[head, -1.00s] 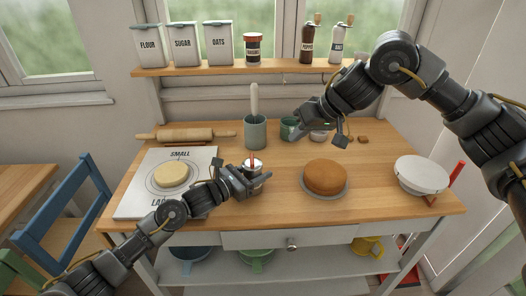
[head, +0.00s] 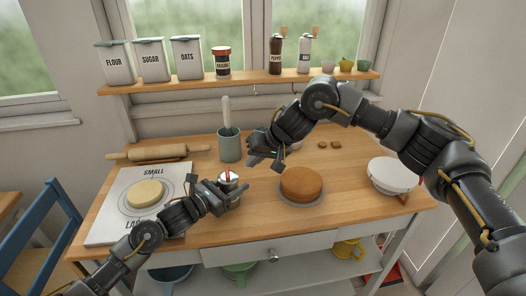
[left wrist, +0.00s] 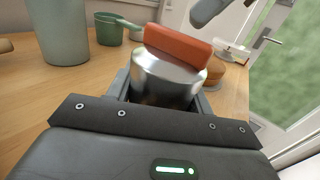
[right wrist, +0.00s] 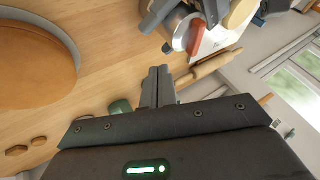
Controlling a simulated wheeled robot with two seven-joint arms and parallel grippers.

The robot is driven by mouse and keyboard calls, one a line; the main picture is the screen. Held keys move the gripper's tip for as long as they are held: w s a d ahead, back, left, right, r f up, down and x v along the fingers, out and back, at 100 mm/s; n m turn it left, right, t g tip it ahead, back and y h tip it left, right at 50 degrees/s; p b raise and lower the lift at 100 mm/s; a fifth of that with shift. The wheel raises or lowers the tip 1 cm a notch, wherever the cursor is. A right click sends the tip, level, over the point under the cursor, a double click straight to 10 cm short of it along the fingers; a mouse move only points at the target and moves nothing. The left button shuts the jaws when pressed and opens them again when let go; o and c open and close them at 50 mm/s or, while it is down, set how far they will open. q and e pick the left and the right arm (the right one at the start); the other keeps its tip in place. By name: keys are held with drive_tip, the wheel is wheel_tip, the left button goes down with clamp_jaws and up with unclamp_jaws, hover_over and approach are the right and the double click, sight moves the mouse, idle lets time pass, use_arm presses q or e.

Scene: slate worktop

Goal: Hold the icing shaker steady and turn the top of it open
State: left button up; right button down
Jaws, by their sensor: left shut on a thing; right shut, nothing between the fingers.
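The icing shaker (head: 229,177) is a shiny metal cylinder with a red-orange bar across its top, upright on the wooden worktop left of the cake. My left gripper (head: 231,192) is shut around its body. In the left wrist view the metal body (left wrist: 166,80) sits between the fingers, with the red bar (left wrist: 178,45) on top. My right gripper (head: 252,163) is shut and empty, above and to the right of the shaker, apart from it. In the right wrist view its closed fingertips (right wrist: 158,75) are below the shaker's red bar (right wrist: 196,38) in the picture.
A brown cake (head: 302,180) on a plate stands right of the shaker. A grey-green crock (head: 229,146) stands behind it, with a rolling pin (head: 160,152) and marked board (head: 110,230) to the left.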

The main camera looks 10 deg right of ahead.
sight(228, 176)
drive_tip(key=a, duration=0.2)
drive_tip(key=a+f, duration=0.1)
drive_tip(key=a, duration=0.1)
drive_tip(key=shift+w+a, duration=0.1)
drive_tip(key=shift+a, duration=0.15)
drive_tip(key=shift+w+a+n+g+y, duration=0.1)
drive_tip(key=shift+w+n+g+y, duration=0.15)
drive_tip(key=shift+n+g, duration=0.4)
drive_tip(key=shift+w+a+n+g+y, duration=0.1)
drive_tip(key=shift+w+n+g+y, duration=0.15)
drive_tip(key=shift+n, duration=0.7)
drive_tip(key=n+g, duration=0.1)
drive_tip(key=n, duration=0.1)
drive_tip(key=n+g, duration=0.1)
drive_tip(key=a+n+g, duration=0.1)
drive_tip(key=n, duration=0.1)
drive_tip(key=shift+w+f+n+g, duration=0.2)
drive_tip(key=shift+f+n+g, duration=0.1)
drive_tip(key=shift+f+g, duration=0.1)
drive_tip(key=shift+w+a+r+n, duration=0.15)
drive_tip(key=shift+w+r+n, duration=0.15)
drive_tip(key=shift+w+r, duration=0.1)
drive_tip(key=shift+w+a, duration=0.1)
drive_tip(key=shift+a, duration=0.1)
